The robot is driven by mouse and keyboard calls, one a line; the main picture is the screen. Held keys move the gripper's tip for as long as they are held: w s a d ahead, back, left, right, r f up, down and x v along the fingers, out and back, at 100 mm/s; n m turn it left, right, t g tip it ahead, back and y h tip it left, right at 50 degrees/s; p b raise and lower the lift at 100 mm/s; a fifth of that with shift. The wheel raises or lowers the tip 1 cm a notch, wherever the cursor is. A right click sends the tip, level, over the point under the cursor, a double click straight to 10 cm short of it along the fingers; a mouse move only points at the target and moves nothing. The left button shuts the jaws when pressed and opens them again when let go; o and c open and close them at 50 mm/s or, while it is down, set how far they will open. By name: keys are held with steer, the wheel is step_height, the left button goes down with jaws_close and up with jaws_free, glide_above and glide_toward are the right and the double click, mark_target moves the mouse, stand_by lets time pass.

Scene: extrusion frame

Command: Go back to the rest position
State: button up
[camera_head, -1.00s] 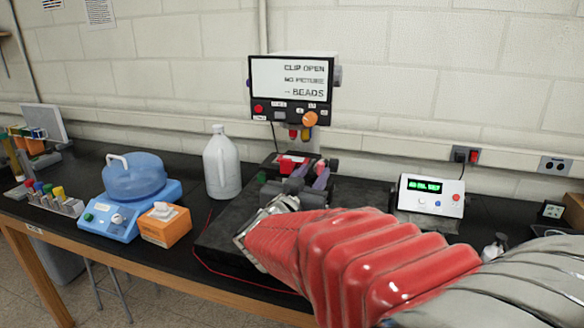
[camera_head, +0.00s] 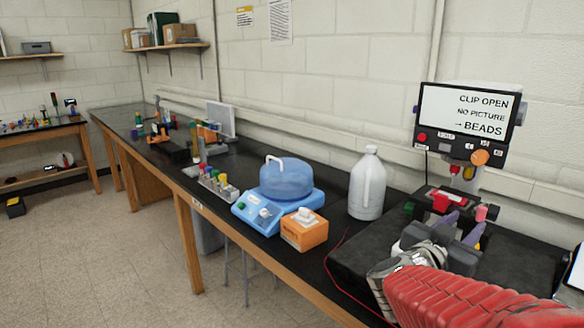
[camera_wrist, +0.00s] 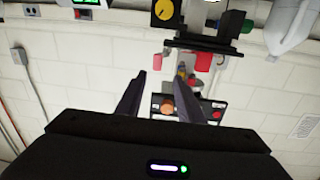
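My gripper (camera_head: 462,226) is at the lower right of the head view, at the end of my red-sleeved arm. Its two purple-grey fingers point away toward the device with the screen (camera_head: 468,112), which reads "CLIP OPEN, NO PICTURE, BEADS". In the wrist view my gripper (camera_wrist: 159,92) has its fingers wide apart with nothing held between them. That view is upside down, and the device's orange knob (camera_wrist: 167,107) shows beyond the fingers. My arm's far end is cut off by the frame edge.
A white jug (camera_head: 367,185) stands left of my gripper on the black bench. Farther left are an orange box (camera_head: 304,232), a blue device with a round vessel (camera_head: 284,180) and a tube rack (camera_head: 219,186). A dark pad (camera_head: 362,258) lies under my gripper. Open floor (camera_head: 90,255) lies left.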

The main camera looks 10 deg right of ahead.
steer(key=w+a+f+n+t+y, duration=0.3)
steer(key=w+a+f+y, duration=0.3)
steer(key=a+y, duration=0.15)
steer(key=s+a+f+n+g+y, duration=0.1)
steer(key=a+f+n+y, duration=0.4)
steer(key=a, duration=0.7)
steer(key=s+a+f+n+g+y, duration=0.1)
steer(key=s+a+g, duration=0.1)
steer(key=s, duration=0.9)
steer(key=s+a+f+n+g+y, duration=0.1)
steer(key=s+a+n+g, duration=0.1)
steer(key=s, duration=0.8)
steer(key=shift+s+a+f+n+g, duration=0.35)
steer(key=shift+a+g, duration=0.35)
steer(key=shift+g, duration=0.5)
